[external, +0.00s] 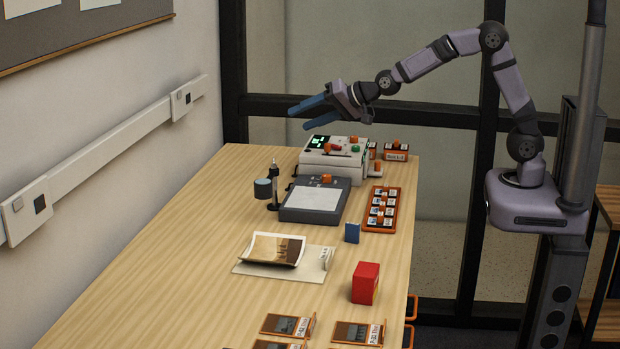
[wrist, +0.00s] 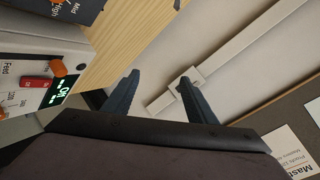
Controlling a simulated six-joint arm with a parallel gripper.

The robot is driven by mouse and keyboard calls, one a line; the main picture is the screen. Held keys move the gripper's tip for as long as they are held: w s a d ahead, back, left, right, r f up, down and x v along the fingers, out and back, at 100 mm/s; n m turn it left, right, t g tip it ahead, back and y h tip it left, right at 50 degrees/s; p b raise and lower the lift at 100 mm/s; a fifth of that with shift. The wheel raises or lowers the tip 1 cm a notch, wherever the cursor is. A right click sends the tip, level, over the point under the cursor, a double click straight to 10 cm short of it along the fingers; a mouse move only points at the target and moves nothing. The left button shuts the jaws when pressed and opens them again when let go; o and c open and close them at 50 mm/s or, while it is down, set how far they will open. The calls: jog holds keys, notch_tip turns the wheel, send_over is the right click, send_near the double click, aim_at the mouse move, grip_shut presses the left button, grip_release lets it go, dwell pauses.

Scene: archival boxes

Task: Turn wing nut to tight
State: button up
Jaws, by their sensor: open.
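I cannot make out a part that is clearly the wing nut, nor a "tight" mark. Small orange knobs show on the white machine (external: 345,160) with the green display and on the dark grey flat device (external: 314,199) in front of it. In the wrist view, one orange knob (wrist: 58,69) sits beside the machine's display, which reads "On". My gripper (external: 297,117) is open and empty, held above the table's far end, over and left of the white machine. Its two dark fingers (wrist: 158,77) point toward the wall in the wrist view, touching nothing.
A dark cylinder (external: 262,188) and thin upright tool stand left of the grey device. An orange tray (external: 380,226) of small pieces, a blue block (external: 352,232), a red box (external: 366,283) and a print (external: 273,249) lie nearer. The table's left side is clear.

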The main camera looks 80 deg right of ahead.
jog(key=s+a+r+n+y+p, duration=0.2)
jog(key=a+r+n+y+p, duration=0.5)
jog(key=n, duration=0.7)
jog(key=h+b, duration=0.1)
jog(key=h, duration=0.1)
send_near(274, 164)
jog(key=w+d, duration=0.1)
jog(key=d, duration=0.1)
jog(key=shift+w+f, duration=0.1)
jog(key=shift+f, duration=0.05)
jog(key=shift+w+a, duration=0.1)
jog(key=p+x, duration=0.1)
jog(key=x, duration=0.6)
jog(key=shift+p, duration=0.4)
jog(key=c, duration=1.1)
jog(key=shift+t, duration=0.3)
